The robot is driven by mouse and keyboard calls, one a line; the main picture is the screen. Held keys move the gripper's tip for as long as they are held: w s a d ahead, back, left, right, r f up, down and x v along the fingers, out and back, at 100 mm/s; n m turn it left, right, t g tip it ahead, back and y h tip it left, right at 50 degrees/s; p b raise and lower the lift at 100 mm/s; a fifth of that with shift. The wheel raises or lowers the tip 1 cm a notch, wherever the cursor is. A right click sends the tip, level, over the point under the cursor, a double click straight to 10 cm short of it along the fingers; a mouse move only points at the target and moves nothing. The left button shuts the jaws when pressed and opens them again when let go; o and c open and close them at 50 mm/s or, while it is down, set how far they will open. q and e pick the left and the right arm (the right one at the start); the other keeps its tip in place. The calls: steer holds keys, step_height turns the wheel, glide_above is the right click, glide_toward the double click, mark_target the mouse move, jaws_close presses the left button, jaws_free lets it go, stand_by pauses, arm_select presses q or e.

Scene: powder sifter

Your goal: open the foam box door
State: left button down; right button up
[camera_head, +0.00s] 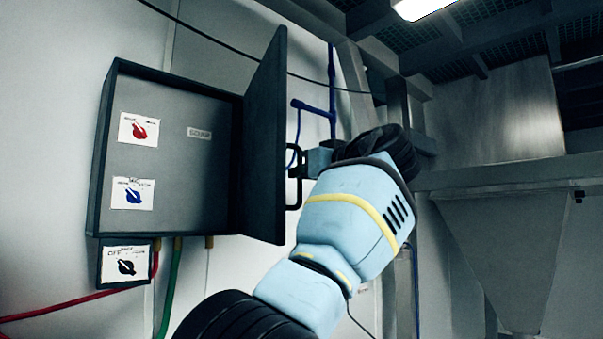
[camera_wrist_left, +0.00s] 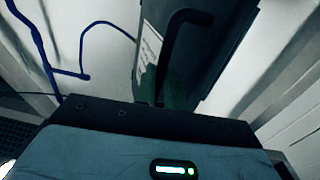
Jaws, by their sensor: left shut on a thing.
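The foam box (camera_head: 170,90) is a dark grey wall cabinet at the left of the head view. Its door (camera_head: 265,130) stands swung open on the right side, roughly square to the box front. A black bar handle (camera_head: 293,200) is on the door's outer face. My left gripper (camera_head: 300,160) is shut on this handle, with its arm coming up from below. My right gripper is not in view.
Inside the box are a red knob (camera_head: 139,130), a blue knob (camera_head: 133,196) and a small label (camera_head: 199,133). A small box with a black knob (camera_head: 126,267) hangs below. Blue piping (camera_head: 332,90) runs on the wall behind the door. A metal hopper (camera_head: 510,250) stands right.

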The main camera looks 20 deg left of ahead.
arm_select(q)
steer(key=shift+w+r, duration=0.15)
steer(key=shift+r, duration=0.05)
stand_by(0.4)
steer(key=c, duration=1.8)
jaws_free()
steer(key=shift+c, duration=0.2)
steer(key=o, duration=0.3)
steer(key=shift+w+a+f, duration=0.1)
steer(key=shift+a+f, duration=0.05)
steer(key=shift+a, duration=0.1)
steer(key=shift+o, duration=0.2)
steer(key=shift+d, duration=0.15)
steer(key=shift+f, duration=0.1)
